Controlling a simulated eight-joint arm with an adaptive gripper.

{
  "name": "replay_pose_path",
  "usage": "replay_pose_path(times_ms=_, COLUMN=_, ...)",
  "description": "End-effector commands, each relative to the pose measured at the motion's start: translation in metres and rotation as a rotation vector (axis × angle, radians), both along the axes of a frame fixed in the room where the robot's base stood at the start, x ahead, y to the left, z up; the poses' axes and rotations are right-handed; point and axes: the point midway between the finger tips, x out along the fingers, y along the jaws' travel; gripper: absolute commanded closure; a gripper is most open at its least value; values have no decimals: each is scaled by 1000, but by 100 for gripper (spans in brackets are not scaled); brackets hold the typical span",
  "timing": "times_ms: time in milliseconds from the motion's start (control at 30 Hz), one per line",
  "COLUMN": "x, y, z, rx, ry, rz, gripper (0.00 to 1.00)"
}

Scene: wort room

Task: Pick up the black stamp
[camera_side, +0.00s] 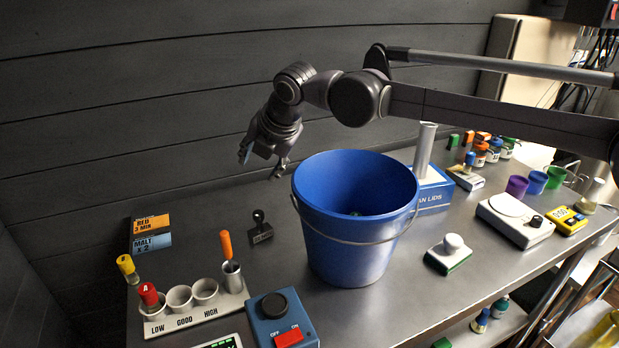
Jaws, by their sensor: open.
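The black stamp (260,230) stands upright on the metal table, left of the blue bucket. It has a round knob on top and a flat base with small lettering too small to read. My gripper (262,168) is open and empty. It points down above and slightly right of the stamp in the picture, with a clear gap between them. Nothing covers the stamp.
The tall blue bucket (345,240) with a wire handle stands close right of the stamp. A white rack (195,309) with tubes and a blue switch box (281,320) are in front. Orange and blue cards (150,232) lie left. The table between cards and stamp is clear.

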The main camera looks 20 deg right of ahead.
Motion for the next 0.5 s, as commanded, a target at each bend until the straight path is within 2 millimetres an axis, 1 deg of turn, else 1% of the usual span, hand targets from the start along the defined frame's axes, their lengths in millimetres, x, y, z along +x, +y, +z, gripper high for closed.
replay_pose_path(times_ms=33, x=-1, y=14, z=-9, rx=-69, ry=15, rz=84, gripper=48)
replay_pose_path(times_ms=100, x=-4, y=28, z=-20, rx=-166, ry=38, rz=201, gripper=48)
replay_pose_path(times_ms=200, x=-4, y=20, z=-36, rx=-309, ry=106, rz=312, gripper=48)
replay_pose_path(times_ms=300, x=-7, y=18, z=-46, rx=-397, ry=154, rz=395, gripper=48)
replay_pose_path(times_ms=433, x=-8, y=15, z=-53, rx=-449, ry=184, rz=447, gripper=48)
replay_pose_path(times_ms=500, x=-6, y=14, z=-60, rx=-457, ry=189, rz=455, gripper=48)
